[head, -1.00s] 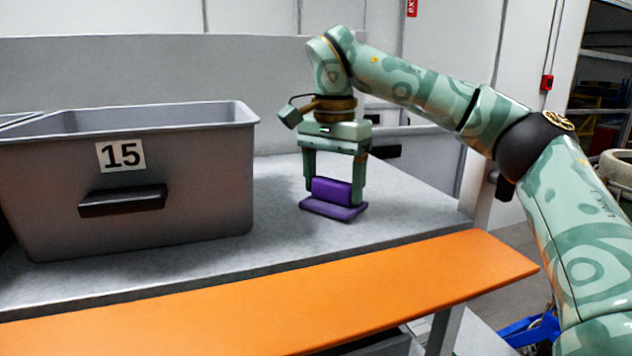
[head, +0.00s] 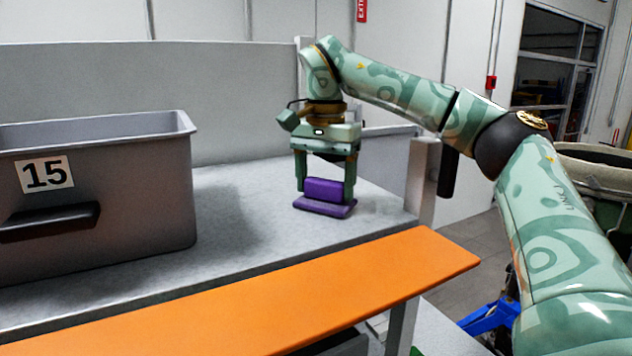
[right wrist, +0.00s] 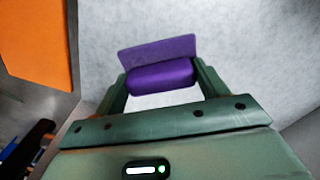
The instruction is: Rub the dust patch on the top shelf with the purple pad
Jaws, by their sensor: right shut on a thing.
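The purple pad (head: 324,208) has a flat base and a thick grip block on top. My right gripper (head: 325,188) is shut on that block, with one finger at each end. The pad is level, low over the right part of the grey top shelf (head: 375,203); I cannot tell whether it touches. In the right wrist view the pad (right wrist: 158,50) sits between the fingers, with shelf surface beyond it. I cannot make out a distinct dust patch; the shelf is mottled grey, with a darker area between bin and pad. My left gripper is not in view.
A grey bin (head: 120,235) marked 15 stands on the shelf at the left. An orange strip (head: 270,300) runs along the front edge. A back panel (head: 240,85) rises behind, and a post (head: 422,180) stands at the right end. Shelf between bin and pad is clear.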

